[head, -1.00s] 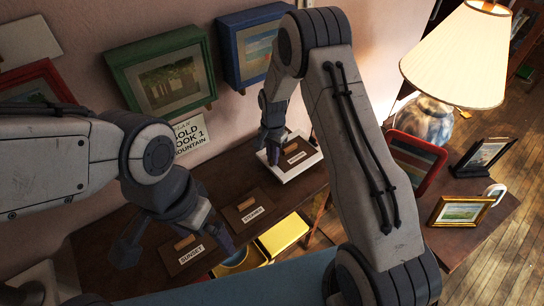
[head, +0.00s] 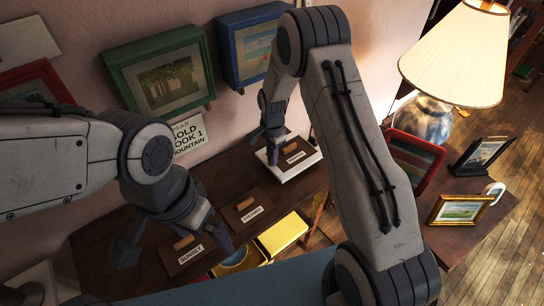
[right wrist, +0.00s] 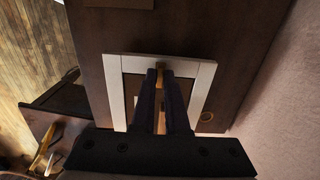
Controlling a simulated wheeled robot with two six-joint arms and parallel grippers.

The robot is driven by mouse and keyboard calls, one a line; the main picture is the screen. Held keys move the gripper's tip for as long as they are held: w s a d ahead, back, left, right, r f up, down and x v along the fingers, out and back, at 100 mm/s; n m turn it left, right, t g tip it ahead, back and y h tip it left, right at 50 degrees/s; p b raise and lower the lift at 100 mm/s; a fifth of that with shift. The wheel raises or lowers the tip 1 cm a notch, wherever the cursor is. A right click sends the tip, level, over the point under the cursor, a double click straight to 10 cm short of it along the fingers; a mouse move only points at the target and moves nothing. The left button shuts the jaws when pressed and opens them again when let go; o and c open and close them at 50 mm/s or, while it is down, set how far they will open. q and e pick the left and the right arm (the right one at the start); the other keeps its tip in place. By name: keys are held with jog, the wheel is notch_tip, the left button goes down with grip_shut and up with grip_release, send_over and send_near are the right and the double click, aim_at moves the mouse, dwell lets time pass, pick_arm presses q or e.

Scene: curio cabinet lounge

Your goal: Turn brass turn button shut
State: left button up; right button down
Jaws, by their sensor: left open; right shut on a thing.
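A white frame (head: 299,171) lies on the dark table with a brown panel and a small label inside it. It also shows in the right wrist view (right wrist: 116,95). My right gripper (head: 273,158) is over the left part of this frame. In the right wrist view its dark fingers (right wrist: 162,75) point into the frame and are shut on a small tan piece (right wrist: 161,118). I cannot tell from its colour whether this is the brass turn button. My left gripper (head: 178,245) is open and empty, above the board labelled SUNSET (head: 172,262).
Another labelled board (head: 232,217) lies on the table (head: 317,180) between the grippers. A yellow box (head: 282,234) is below the table's front edge. Green (head: 117,57) and blue (head: 226,58) frames hang on the wall. A lamp (head: 455,50) and small frames stand at right.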

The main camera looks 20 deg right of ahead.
jog(key=c, duration=0.9)
grip_release()
notch_tip(320, 180, up, 10)
jog(key=shift+r+b, duration=0.25)
jog(key=shift+b, duration=0.35)
